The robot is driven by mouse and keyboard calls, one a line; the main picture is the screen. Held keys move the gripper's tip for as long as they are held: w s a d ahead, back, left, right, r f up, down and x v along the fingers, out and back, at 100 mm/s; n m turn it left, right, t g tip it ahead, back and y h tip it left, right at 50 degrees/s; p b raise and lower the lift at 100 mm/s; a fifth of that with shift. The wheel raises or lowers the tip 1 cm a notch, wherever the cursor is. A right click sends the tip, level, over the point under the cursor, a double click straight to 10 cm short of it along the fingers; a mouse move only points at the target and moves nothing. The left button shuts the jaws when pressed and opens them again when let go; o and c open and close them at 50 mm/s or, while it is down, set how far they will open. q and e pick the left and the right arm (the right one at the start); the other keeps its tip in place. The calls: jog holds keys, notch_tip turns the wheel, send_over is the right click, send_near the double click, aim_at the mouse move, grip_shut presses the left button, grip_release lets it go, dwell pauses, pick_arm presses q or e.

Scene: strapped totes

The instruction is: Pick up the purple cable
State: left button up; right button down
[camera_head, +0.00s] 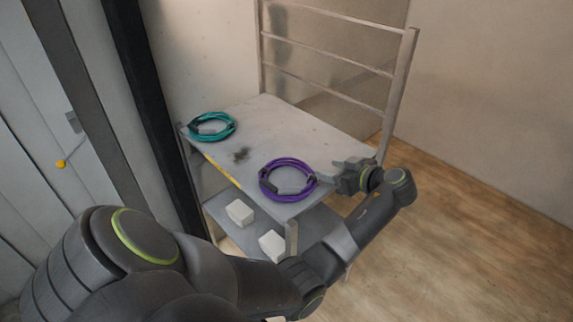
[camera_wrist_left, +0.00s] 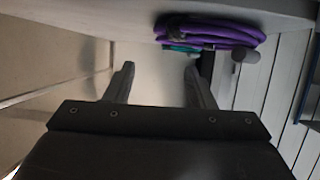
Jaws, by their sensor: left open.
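The purple cable (camera_head: 287,180) is a coiled ring lying on the top shelf near its front right corner. In the left wrist view, the coil (camera_wrist_left: 210,32) shows at the top, above the right-hand finger. My left gripper (camera_head: 326,171) is at the right side of the coil, pointing left towards it. Its two fingers (camera_wrist_left: 159,71) are apart with nothing between them. In the head view a fingertip is close to the coil's right edge; I cannot tell whether they touch. My right gripper is not in view.
A teal coiled cable (camera_head: 212,126) lies at the shelf's left end. The grey top shelf (camera_head: 300,130) is otherwise clear, with a dark stain. White blocks (camera_head: 240,212) sit on the lower shelf. A metal rail frame (camera_head: 392,95) rises along the back.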

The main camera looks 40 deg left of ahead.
aim_at(305, 165)
pick_arm(q)
jog(key=x, duration=0.4)
jog(key=shift+p, duration=0.35)
jog(key=p+x, duration=0.1)
jog(key=x, duration=0.3)
jog(key=shift+s+a+f+p, duration=0.1)
jog(key=shift+f+p, duration=0.1)
jog(key=shift+p, duration=0.2)
jog(key=shift+a+f, duration=0.3)
jog(key=shift+a, duration=0.05)
jog(key=shift+r, duration=0.1)
grip_shut()
